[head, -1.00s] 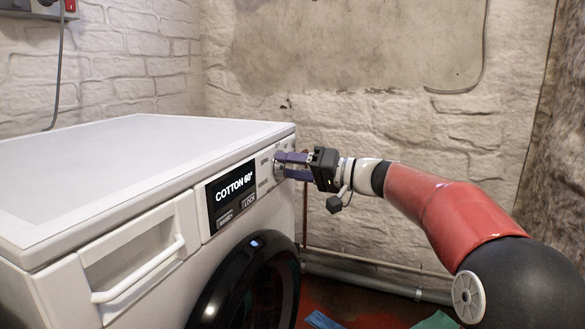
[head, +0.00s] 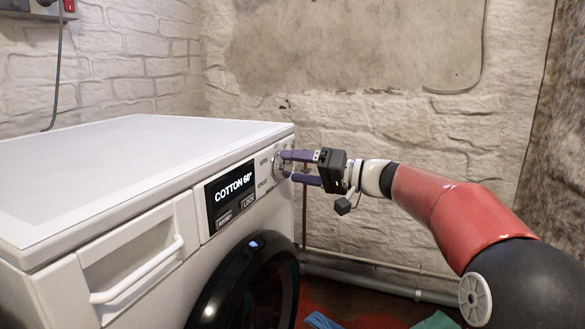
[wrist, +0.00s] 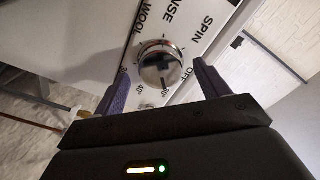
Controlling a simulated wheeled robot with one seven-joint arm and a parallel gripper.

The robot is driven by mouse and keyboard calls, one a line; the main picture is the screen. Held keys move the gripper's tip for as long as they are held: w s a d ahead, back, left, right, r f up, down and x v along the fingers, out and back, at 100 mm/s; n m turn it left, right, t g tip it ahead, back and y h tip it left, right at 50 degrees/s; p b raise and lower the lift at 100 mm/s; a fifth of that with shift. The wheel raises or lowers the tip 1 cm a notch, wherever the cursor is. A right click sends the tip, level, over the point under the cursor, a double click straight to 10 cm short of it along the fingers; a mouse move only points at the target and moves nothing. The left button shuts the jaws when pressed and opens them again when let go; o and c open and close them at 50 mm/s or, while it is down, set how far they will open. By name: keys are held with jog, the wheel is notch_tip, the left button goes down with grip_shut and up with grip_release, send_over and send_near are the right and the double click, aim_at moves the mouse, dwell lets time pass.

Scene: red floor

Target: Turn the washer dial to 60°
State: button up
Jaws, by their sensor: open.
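The washer (head: 130,165) stands at the left in the head view, its display (head: 231,197) reading "COTTON 60°". The dial (wrist: 161,67) is a round chrome knob in the wrist view, with words such as WOOL and SPIN and degree marks around it. In the head view the dial (head: 279,166) is partly hidden by my fingers. My gripper (head: 287,166) is open in front of the dial. In the wrist view its purple fingers (wrist: 163,84) stand to either side of the dial, with gaps showing between them and the knob.
The detergent drawer with its white handle (head: 140,272) and the dark round door (head: 252,285) are on the washer's front. A stone wall (head: 400,140) and a pipe (head: 370,283) lie behind my arm. Cloths (head: 322,320) lie on the red floor.

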jog(key=v, duration=0.6)
jog(key=shift+d, duration=0.1)
